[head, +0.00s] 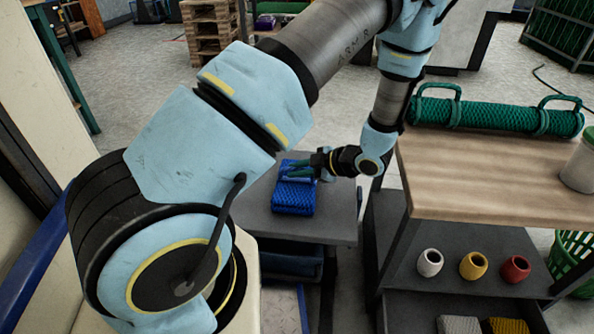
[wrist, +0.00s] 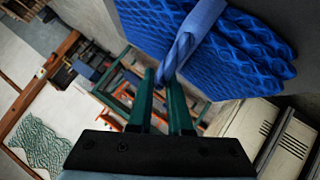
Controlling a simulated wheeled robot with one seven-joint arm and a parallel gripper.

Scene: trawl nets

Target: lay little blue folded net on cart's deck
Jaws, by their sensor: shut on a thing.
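The little blue folded net (head: 293,196) is over the grey deck of the cart (head: 338,222), toward its left side. It looks flat against the deck, but I cannot tell whether it rests on it or hangs just above. My gripper (head: 316,168) is at the net's upper right side. In the wrist view the green fingers (wrist: 173,100) are shut on a twisted blue strap of the net (wrist: 240,50). The net's underside is hidden.
To the right, a wooden-topped bench (head: 480,185) carries a long green rolled net (head: 497,117) and a white bucket (head: 580,165). White, yellow and red pots (head: 473,266) stand on its lower shelf. The deck's front right is bare.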

